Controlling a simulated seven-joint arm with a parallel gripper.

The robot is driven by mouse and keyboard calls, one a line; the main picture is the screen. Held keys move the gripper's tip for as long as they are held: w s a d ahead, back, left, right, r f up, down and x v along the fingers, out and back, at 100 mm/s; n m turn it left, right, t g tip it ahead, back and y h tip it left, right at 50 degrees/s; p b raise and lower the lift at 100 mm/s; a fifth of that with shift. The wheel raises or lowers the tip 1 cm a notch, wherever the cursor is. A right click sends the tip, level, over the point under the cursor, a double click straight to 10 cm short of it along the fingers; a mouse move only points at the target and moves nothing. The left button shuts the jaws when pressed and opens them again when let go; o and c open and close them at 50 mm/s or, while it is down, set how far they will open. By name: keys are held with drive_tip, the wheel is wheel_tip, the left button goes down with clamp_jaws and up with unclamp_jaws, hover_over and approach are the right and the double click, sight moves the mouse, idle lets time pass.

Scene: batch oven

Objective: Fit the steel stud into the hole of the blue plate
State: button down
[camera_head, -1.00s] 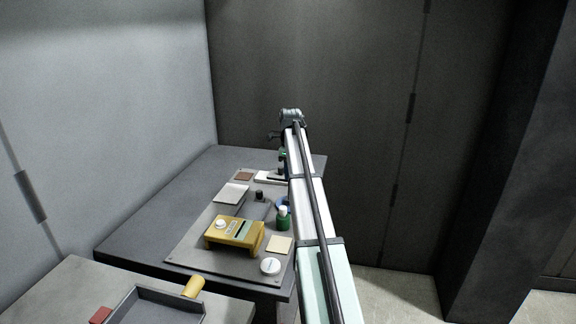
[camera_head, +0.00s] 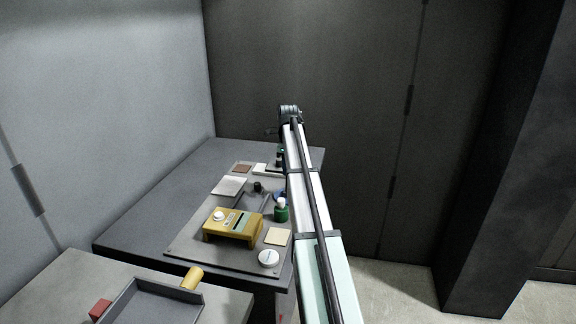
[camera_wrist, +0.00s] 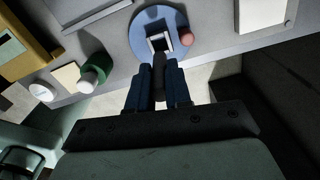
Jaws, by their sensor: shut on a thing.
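The blue plate (camera_wrist: 142,23) is a round disc lying on the grey board at the top of the wrist view. A pale square-framed hole (camera_wrist: 158,43) is near its middle. My gripper (camera_wrist: 158,78) is shut on a dark grey piece, the steel stud (camera_wrist: 158,68), held between the blue fingers. The stud's far end overlaps the near edge of the hole in the picture. I cannot tell whether it touches or is above the plate. In the head view, only a sliver of the blue plate (camera_head: 279,195) shows beside my arm, and my gripper is hidden.
A green bottle with a white cap (camera_wrist: 95,72) stands left of the gripper. A small brownish-pink piece (camera_wrist: 187,38) sits at the plate's right edge. A yellow block fixture (camera_head: 233,225) and a white round disc (camera_head: 268,258) are on the board. A grey tray (camera_head: 155,303) is at front left.

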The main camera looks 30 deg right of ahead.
drive_tip(key=shift+f, duration=2)
drive_tip(key=shift+f, duration=1.2)
idle(1.1)
drive_tip(key=c, duration=1)
unclamp_jaws()
wheel_tip(320, 180, up, 14)
drive_tip(key=shift+f, duration=0.1)
